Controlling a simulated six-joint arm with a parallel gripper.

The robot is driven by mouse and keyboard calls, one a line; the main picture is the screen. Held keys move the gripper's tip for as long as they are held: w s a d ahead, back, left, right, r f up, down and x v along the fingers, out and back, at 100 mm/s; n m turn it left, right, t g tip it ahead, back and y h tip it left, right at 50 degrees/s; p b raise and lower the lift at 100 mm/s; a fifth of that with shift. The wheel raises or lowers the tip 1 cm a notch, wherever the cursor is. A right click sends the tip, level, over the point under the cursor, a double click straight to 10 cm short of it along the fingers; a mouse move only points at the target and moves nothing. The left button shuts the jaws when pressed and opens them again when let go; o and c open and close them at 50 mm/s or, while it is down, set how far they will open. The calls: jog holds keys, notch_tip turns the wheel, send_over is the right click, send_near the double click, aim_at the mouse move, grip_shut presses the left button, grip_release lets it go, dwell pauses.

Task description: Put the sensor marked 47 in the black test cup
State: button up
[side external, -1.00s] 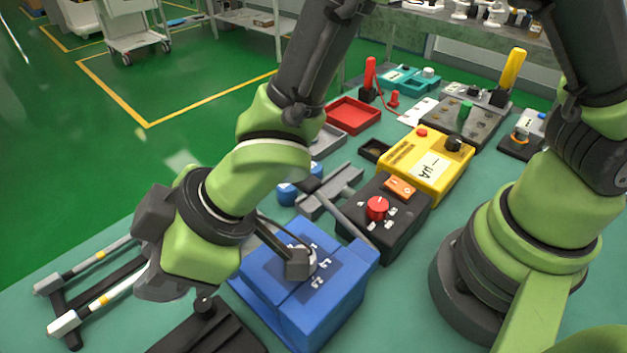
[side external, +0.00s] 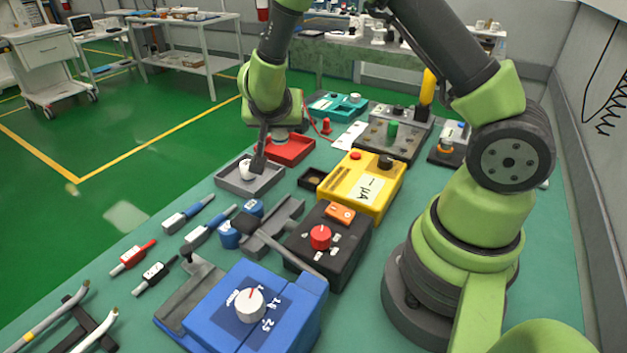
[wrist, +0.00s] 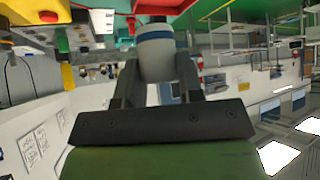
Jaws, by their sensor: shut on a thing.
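My gripper (side external: 255,166) points down over the grey tray (side external: 270,182). It is shut on a pale cylinder with a blue band (wrist: 156,42), which sits between both fingers in the wrist view. In the side view a white piece (side external: 245,169) shows beside the finger, low at the tray; I cannot tell whether it touches the tray floor. No number is readable on the cylinder. A small black cup (side external: 312,179) stands right of the tray. Two blue cylinders (side external: 229,236) stand nearer, beside a grey stand.
A red tray (side external: 292,149) lies just behind. A yellow meter box (side external: 362,185), a black box with a red knob (side external: 328,245) and a blue box with a white dial (side external: 250,306) stand along the bench. Probes (side external: 188,212) lie along the left edge.

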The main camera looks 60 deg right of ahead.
jog(key=s+d+f+m+g+h, duration=0.1)
jog(key=s+d+m+g, duration=0.2)
jog(key=s+d+m, duration=0.15)
send_over(314, 181)
notch_tip(314, 181, down, 5)
jog(key=shift+f, duration=2.5)
jog(key=shift+f, duration=0.1)
